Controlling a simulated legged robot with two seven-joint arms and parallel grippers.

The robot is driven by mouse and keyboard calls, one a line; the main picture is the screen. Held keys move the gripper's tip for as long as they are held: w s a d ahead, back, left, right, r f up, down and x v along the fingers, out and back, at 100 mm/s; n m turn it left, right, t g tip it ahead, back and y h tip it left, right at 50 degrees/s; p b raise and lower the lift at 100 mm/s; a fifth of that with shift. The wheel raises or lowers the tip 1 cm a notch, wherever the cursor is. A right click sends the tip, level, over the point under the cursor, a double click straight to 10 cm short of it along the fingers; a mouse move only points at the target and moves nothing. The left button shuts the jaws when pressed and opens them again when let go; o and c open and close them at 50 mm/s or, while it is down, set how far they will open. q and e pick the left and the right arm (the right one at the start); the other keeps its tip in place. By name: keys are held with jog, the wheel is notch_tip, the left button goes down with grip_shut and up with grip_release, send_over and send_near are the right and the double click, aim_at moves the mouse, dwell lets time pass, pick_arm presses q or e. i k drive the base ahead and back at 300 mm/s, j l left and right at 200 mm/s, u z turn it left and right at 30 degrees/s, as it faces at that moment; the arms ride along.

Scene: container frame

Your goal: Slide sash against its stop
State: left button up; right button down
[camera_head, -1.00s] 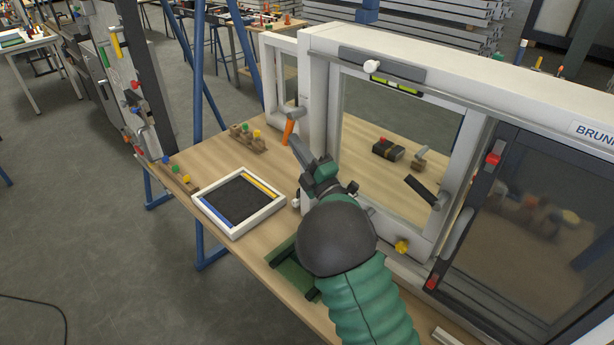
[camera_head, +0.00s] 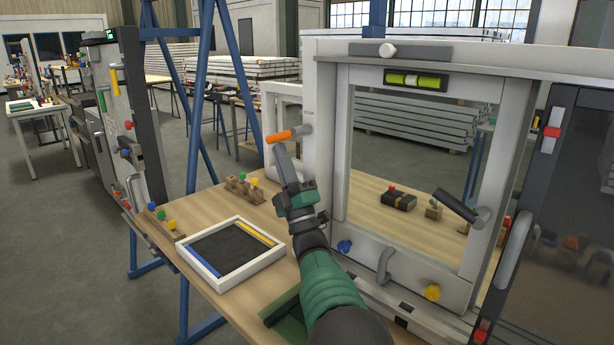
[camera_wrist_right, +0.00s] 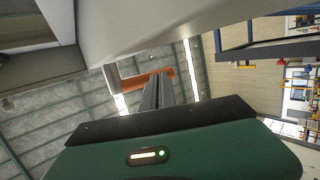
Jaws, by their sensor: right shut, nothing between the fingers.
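A white-framed window sash (camera_head: 409,267) stands upright in the middle of the head view, with blue and yellow knobs and a grey pull on its bottom rail. To its right is a dark glazed panel (camera_head: 575,250) with a long grey grip (camera_head: 514,250). I cannot tell which of the two slides. An orange-handled lever (camera_head: 284,136) sticks out leftward from the left upright. My right gripper (camera_head: 279,150) is shut and empty, its tips just below the orange lever; in the right wrist view the lever (camera_wrist_right: 138,81) lies beyond the fingers. Contact is unclear. My left gripper is out of view.
A white-rimmed tray (camera_head: 207,270) sits on the wooden bench (camera_head: 270,289) left of my right arm. A block with colored knobs (camera_head: 240,188) stands behind it. A black lever (camera_head: 456,205) and a dark block (camera_head: 398,200) show at the window opening. A blue trestle (camera_head: 193,140) stands behind.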

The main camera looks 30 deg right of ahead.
aim_at(416, 271)
jog(key=k+j, duration=0.3)
jog(key=k, duration=0.15)
jog(key=k+j, duration=0.3)
jog(key=k, duration=0.15)
